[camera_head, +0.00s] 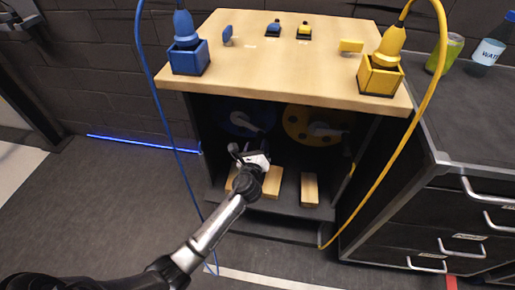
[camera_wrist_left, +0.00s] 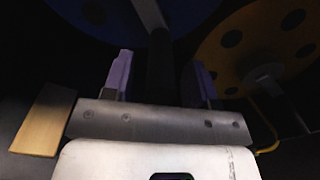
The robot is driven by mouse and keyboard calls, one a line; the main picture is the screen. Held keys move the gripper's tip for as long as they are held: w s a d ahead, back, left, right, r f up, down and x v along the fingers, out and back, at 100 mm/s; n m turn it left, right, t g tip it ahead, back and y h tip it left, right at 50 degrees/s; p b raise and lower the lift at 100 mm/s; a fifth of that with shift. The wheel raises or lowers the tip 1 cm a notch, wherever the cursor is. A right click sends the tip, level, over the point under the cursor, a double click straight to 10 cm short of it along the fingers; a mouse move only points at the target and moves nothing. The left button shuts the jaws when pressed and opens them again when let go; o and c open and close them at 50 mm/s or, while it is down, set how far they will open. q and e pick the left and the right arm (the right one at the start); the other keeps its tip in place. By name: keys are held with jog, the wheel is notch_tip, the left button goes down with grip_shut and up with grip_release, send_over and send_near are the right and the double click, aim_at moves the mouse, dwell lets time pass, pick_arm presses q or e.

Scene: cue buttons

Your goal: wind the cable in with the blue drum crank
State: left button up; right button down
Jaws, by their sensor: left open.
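The blue drum (camera_head: 233,119) sits in the dark, open space under the wooden top, left of the yellow drum (camera_head: 298,122). In the left wrist view the blue drum (camera_wrist_left: 95,12) fills the upper left, with its grey crank arm (camera_wrist_left: 148,12) in front. A dark post, apparently the crank handle (camera_wrist_left: 162,70), stands between my left fingers. My left gripper (camera_head: 251,149) is open at the blue drum's front; its purple-grey fingers (camera_wrist_left: 161,78) lie either side of the post, with gaps visible. The blue cable (camera_head: 160,100) hangs down left of the cabinet.
The yellow drum's crank (camera_head: 325,129) is close on the right. Wooden blocks (camera_head: 310,189) lie on the cabinet floor below. The wooden top (camera_head: 270,68) overhangs the drums and carries blue and yellow sockets and buttons. A yellow cable (camera_head: 430,90) hangs at the right, near a drawer unit (camera_head: 460,215).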

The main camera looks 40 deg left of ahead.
pick_arm(q)
jog(key=shift+w, duration=0.2)
grip_shut()
dwell(0.5)
